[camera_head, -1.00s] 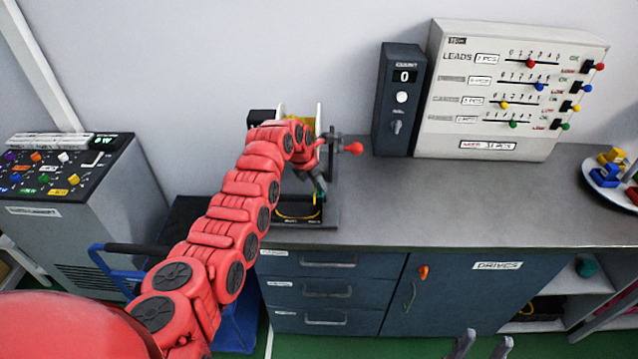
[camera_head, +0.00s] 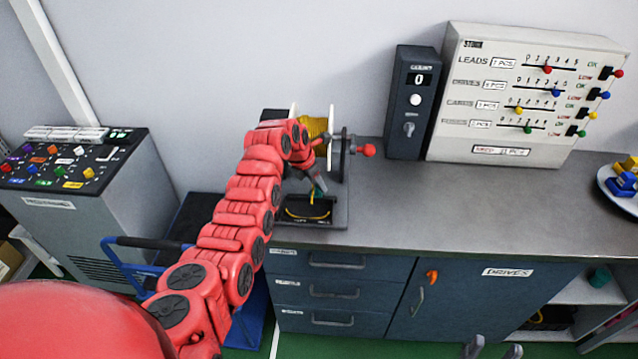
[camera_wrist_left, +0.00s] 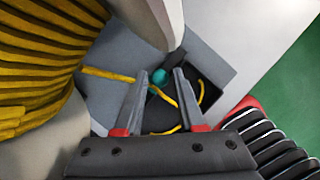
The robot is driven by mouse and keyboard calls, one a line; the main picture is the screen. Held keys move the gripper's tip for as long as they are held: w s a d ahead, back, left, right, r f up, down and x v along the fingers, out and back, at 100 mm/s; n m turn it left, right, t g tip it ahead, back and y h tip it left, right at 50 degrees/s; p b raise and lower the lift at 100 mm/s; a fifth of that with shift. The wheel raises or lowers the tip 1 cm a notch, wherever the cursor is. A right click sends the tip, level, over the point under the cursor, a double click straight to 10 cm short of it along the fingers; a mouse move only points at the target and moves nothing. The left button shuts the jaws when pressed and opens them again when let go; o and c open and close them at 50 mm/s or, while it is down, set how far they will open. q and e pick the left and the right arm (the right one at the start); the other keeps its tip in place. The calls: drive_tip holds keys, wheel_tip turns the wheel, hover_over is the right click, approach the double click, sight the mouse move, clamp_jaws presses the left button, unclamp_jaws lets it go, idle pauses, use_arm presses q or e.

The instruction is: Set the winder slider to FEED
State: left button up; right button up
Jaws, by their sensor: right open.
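The winder stands on the counter; its yellow cord spool (camera_head: 318,127) has pale flanges, and a crank with a red knob (camera_head: 369,150) sticks out to the right. The spool fills the upper left of the left wrist view (camera_wrist_left: 35,60). Yellow cord runs from it to the dark recess in the base. A small teal piece (camera_wrist_left: 159,78), which may be the slider's knob, shows between my left fingertips; contact cannot be told. My left gripper (camera_head: 319,181) is low in front of the spool, fingers apart. FEED lettering is not readable. My right gripper (camera_head: 493,351) is open at the bottom edge.
A dark counter box (camera_head: 408,120) reading 0 and a pale panel with coloured sliders (camera_head: 535,137) stand right of the winder. A plate with blocks (camera_head: 624,200) sits far right. A grey console (camera_head: 100,195) is at left. The middle counter is clear.

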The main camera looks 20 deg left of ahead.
use_arm(q)
drive_tip(key=shift+o, duration=1.1)
drive_tip(key=shift+s+a+r, duration=0.1)
drive_tip(key=shift+s+r, duration=0.05)
drive_tip(key=shift+r, duration=0.3)
drive_tip(key=b+v, duration=0.1)
drive_tip(key=v, duration=1.5)
drive_tip(key=shift+r, duration=0.2)
drive_tip(key=shift+s, duration=0.1)
